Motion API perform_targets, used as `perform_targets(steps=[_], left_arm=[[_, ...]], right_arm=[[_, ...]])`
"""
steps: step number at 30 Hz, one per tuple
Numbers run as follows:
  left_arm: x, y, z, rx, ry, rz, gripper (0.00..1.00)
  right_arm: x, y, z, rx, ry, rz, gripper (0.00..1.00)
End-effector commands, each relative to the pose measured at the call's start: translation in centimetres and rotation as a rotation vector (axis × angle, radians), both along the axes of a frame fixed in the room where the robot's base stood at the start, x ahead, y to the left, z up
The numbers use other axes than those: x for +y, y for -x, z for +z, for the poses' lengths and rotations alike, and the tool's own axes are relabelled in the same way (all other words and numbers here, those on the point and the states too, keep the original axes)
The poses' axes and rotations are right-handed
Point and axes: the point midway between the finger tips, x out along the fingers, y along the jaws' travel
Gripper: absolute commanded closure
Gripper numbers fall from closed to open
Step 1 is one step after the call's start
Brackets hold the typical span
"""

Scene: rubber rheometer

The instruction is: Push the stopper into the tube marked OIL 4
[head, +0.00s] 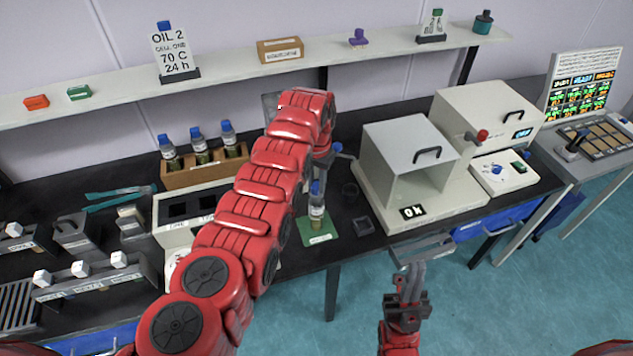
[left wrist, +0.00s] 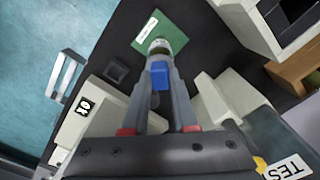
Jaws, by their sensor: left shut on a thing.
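A small tube (head: 316,211) with a pale label stands upright on a green mat (head: 320,236) on the dark bench. I cannot read its label. A blue stopper (head: 316,188) is in line above the tube, at its top; how deep it sits I cannot tell. In the left wrist view the stopper (left wrist: 160,76) is between the fingers of my left gripper (left wrist: 162,95), which is shut on it, with the tube top (left wrist: 160,47) just beyond. My left arm partly hides the area in the head view. My right gripper (head: 411,275) is apart, over the floor in front of the bench, and looks empty.
A wooden rack (head: 205,172) holds several blue-capped bottles behind. A white block with dark wells (head: 178,228) is left of the mat. A small dark tray (head: 355,226) lies right of it, before the open grey-white chamber (head: 404,185).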

Motion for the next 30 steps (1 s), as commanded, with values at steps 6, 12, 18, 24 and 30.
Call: perform_targets(steps=[6, 12, 18, 24, 30], left_arm=[[0.0, 0.0, -0.8, 0.000, 0.000, 0.000, 1.00], [0.0, 0.0, -1.4, 0.000, 0.000, 0.000, 1.00], [0.0, 0.0, -2.0, 0.000, 0.000, 0.001, 1.00], [0.0, 0.0, -2.6, 0.001, 0.000, 0.001, 1.00], [0.0, 0.0, -3.2, 0.001, 0.000, 0.001, 1.00]], right_arm=[[0.0, 0.0, -0.7, 0.000, 0.000, 0.000, 1.00], [0.0, 0.0, -1.1, 0.000, 0.000, 0.000, 1.00], [0.0, 0.0, -1.6, 0.000, 0.000, 0.000, 1.00], [0.0, 0.0, -2.1, 0.000, 0.000, 0.000, 1.00], [0.0, 0.0, -2.6, 0.000, 0.000, 0.000, 1.00]])
